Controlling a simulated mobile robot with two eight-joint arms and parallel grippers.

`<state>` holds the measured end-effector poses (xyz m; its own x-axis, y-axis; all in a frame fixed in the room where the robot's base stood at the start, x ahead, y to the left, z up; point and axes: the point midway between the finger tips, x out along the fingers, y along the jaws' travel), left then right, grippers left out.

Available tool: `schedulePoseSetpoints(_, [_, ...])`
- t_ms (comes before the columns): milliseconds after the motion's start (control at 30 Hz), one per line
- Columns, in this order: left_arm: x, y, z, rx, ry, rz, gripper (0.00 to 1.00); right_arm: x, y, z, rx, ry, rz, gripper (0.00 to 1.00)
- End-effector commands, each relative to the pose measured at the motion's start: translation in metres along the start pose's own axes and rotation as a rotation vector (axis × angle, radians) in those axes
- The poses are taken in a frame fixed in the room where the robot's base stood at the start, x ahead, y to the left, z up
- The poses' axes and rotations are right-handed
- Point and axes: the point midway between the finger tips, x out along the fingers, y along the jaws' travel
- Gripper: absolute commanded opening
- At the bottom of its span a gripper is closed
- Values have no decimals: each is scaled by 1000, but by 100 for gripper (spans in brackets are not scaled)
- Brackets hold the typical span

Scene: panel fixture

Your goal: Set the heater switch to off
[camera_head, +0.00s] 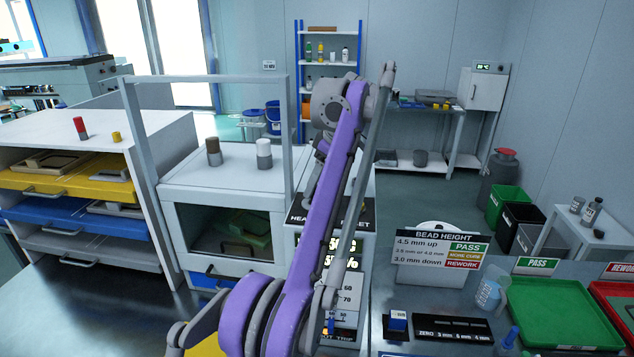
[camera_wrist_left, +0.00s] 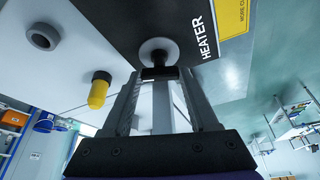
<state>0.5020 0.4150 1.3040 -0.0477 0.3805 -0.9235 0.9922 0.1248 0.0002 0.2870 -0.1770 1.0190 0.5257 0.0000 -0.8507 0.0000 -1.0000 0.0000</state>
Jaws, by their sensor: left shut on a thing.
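In the left wrist view, the heater switch (camera_wrist_left: 158,50) has a round pale base and a dark middle, beside the white word HEATER (camera_wrist_left: 203,38) on a black label. My left gripper (camera_wrist_left: 158,73) is shut on the switch at its fingertips. The fingers cover part of the switch, and I cannot tell which setting it points to. In the head view, my purple left arm crosses in front of the heater cabinet (camera_head: 229,228) and hides much of its black front panel. My right gripper is not in view.
In the left wrist view, a yellow-tipped knob (camera_wrist_left: 99,88) and a grey ring (camera_wrist_left: 42,36) sit near the fingers. In the head view, a metal frame (camera_head: 205,79) rises over the cabinet. A bead height sign (camera_head: 438,248) and a green tray (camera_head: 555,312) stand to the right.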

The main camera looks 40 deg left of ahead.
Motion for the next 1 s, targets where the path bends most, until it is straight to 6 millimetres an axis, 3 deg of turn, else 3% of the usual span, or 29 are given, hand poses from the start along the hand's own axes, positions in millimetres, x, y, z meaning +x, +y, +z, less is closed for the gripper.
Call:
schedulePoseSetpoints(333, [0,1,0,-107,0,-44,4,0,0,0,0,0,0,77])
schedulePoseSetpoints(833, [0,1,0,-120,-1,-50,4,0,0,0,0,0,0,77])
schedulePoseSetpoints(867, [0,1,0,-120,-1,-50,65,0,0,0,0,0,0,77])
schedulePoseSetpoints(1000, [0,1,0,-120,-1,-50,90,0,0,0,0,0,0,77])
